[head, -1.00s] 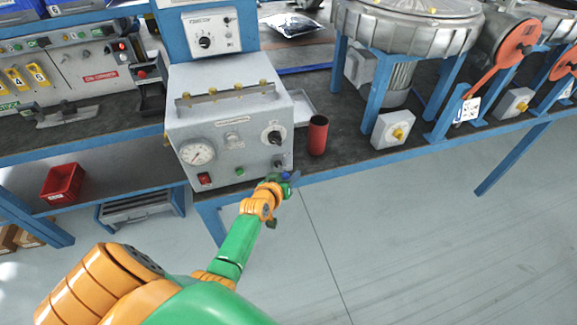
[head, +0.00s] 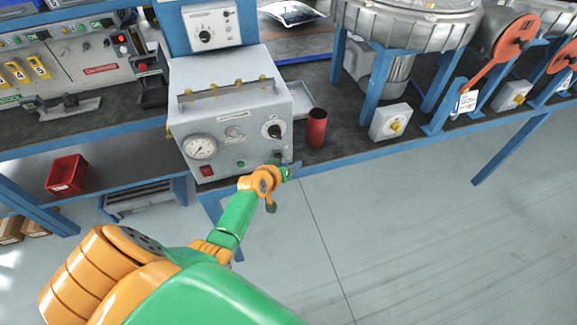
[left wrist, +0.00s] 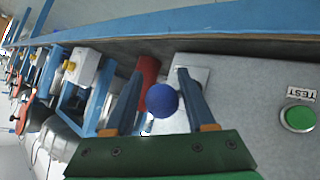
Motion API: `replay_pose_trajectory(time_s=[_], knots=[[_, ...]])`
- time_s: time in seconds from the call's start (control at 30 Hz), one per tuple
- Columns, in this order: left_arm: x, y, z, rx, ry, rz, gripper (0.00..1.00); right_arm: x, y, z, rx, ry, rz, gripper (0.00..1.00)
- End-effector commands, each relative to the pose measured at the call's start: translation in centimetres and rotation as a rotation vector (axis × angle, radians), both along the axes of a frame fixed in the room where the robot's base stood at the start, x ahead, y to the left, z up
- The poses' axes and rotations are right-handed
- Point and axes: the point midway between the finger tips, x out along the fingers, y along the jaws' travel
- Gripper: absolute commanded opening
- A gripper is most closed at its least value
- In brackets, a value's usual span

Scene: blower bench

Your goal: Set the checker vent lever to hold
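The checker is a grey box (head: 230,120) on the bench, with a round gauge (head: 200,147), a black selector knob (head: 274,131) and a green button (left wrist: 298,117) labelled TEST. The vent lever's blue ball knob (left wrist: 162,100) shows in the left wrist view, in front of a light plate on the panel. My left gripper (head: 287,169) is at the lower right of the checker front. Its fingers (left wrist: 158,76) stand apart, one on each side of the blue ball; firm contact is not visible. The gripper hides the lever in the head view. My right gripper is out of view.
A red cylinder (head: 317,128) stands on the bench just right of the checker. A grey box with a yellow knob (head: 390,122) is further right. The blue bench edge (head: 345,158) runs below the panel. The floor in front is clear.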

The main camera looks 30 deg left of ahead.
Motion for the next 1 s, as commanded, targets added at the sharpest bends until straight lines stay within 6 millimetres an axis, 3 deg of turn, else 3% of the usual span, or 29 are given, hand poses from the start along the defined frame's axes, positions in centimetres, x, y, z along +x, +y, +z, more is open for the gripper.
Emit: replay_pose_trajectory(time_s=[0.03, 0.37, 0.8, 1.0], knots=[[0.4, 0.3, 0.8, 0.009, -0.019, 0.004, 0.69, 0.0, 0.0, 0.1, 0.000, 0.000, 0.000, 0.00], [0.0, 0.2, 0.8, 0.008, -0.013, 0.002, 0.70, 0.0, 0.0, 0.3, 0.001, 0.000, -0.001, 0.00], [-5.0, -0.3, 4.2, 0.006, -0.010, 0.003, 0.70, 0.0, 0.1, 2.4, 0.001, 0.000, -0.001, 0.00], [-5.6, -0.4, 4.5, 0.006, -0.009, 0.002, 0.70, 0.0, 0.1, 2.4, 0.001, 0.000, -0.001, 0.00]])
